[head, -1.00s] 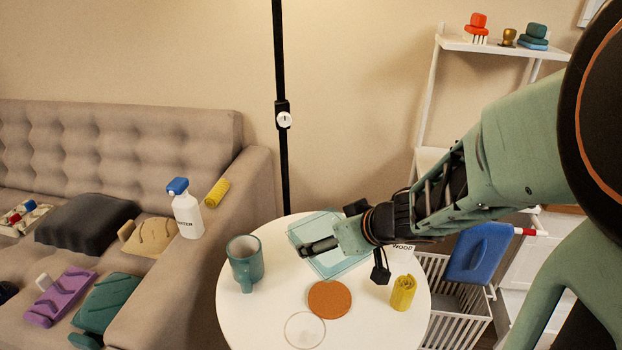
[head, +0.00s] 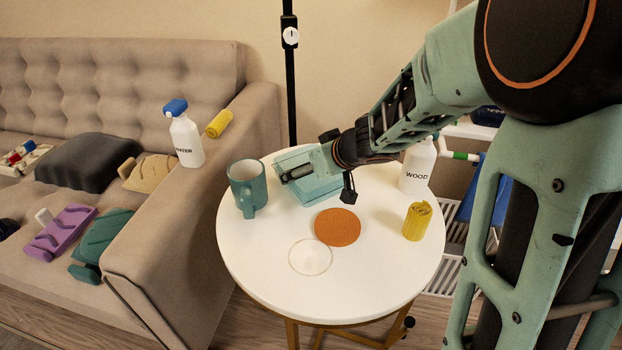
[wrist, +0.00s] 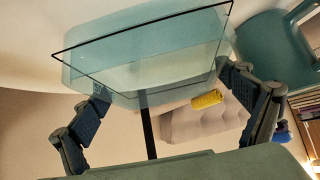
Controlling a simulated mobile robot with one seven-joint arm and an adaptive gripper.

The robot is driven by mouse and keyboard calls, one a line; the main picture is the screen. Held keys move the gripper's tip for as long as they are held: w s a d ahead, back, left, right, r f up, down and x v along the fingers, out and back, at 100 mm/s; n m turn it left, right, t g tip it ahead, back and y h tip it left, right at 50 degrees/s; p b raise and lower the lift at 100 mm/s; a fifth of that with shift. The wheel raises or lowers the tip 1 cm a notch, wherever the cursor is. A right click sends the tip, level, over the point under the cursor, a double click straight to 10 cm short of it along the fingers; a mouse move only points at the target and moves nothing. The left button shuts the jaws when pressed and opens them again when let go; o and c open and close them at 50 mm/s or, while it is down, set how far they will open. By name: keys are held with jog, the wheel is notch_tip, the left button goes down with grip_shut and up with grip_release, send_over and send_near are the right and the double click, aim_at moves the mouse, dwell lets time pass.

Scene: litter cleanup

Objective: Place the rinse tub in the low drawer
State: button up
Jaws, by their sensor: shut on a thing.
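The rinse tub is a clear teal, see-through tub (head: 318,194) at the back of the round white table (head: 262,270). It also fills the upper middle of the wrist view (wrist: 140,62), with a dark rim line. My gripper (head: 298,174) is shut on the tub, with a dark finger at each side of it in the wrist view. I cannot tell whether its base touches the table. Part of the tub is hidden behind my gripper. I cannot make out a low drawer in either view.
A teal mug (head: 246,186) stands close left of the tub. An orange disc (head: 337,227), a clear ring (head: 310,257), a yellow roll (head: 417,221) and a WOOD bottle (head: 416,168) are on the table. The sofa (head: 190,245) is left; a black pole (head: 290,90) stands behind.

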jog(key=shift+f+b, duration=0.3)
jog(key=shift+f, duration=0.5)
jog(key=shift+f, duration=0.1)
jog(key=o, duration=1.1)
